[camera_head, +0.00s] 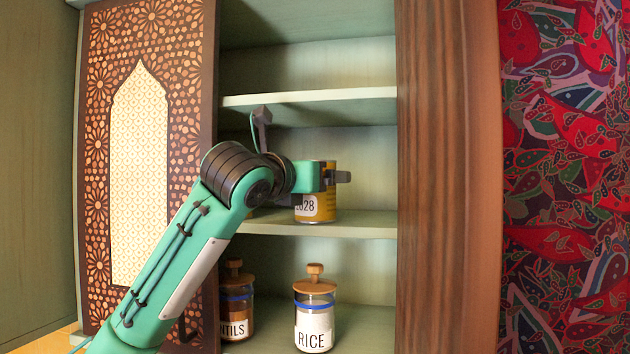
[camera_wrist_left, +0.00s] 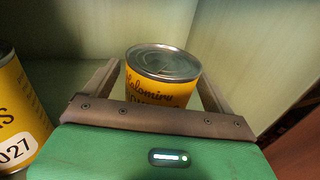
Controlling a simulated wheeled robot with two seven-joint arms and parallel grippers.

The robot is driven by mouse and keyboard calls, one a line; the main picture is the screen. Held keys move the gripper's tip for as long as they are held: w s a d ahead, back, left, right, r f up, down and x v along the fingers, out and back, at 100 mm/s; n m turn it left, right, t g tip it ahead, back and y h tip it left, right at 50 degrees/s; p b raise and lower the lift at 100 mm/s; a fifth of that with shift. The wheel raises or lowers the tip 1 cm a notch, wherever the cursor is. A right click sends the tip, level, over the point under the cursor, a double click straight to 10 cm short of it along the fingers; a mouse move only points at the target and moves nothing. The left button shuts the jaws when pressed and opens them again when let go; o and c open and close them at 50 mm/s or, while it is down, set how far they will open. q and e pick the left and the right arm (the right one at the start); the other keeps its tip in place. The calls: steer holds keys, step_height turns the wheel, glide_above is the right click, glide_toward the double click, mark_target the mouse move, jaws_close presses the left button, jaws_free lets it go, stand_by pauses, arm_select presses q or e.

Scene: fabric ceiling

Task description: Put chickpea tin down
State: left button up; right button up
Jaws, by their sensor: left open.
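A yellow tin (camera_head: 327,208) with a white label ending in "028" stands upright on the middle shelf (camera_head: 350,225); the gripper partly covers it. The left wrist view shows the tin (camera_wrist_left: 163,75) with its silver lid and dark lettering; I cannot read chickpea on it. My left gripper (camera_head: 318,180) is at the tin, its fingers apart on either side. In the left wrist view, the open gripper (camera_wrist_left: 160,88) has one finger left and one right of the tin, with a small gap visible on the right. My right gripper is not in view.
Another yellow tin (camera_wrist_left: 18,120), marked "027", stands left of it. Jars of rice (camera_head: 314,315) and lentils (camera_head: 236,305) stand on the lower shelf. An upper shelf (camera_head: 310,98) lies above the gripper. A patterned door (camera_head: 190,60) and brown panel (camera_head: 445,180) flank the opening.

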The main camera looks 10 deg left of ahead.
arm_select(q)
steer(key=b+v, duration=0.6)
steer(key=v, duration=0.5)
steer(key=shift+s, duration=0.35)
steer(key=shift+a, duration=0.1)
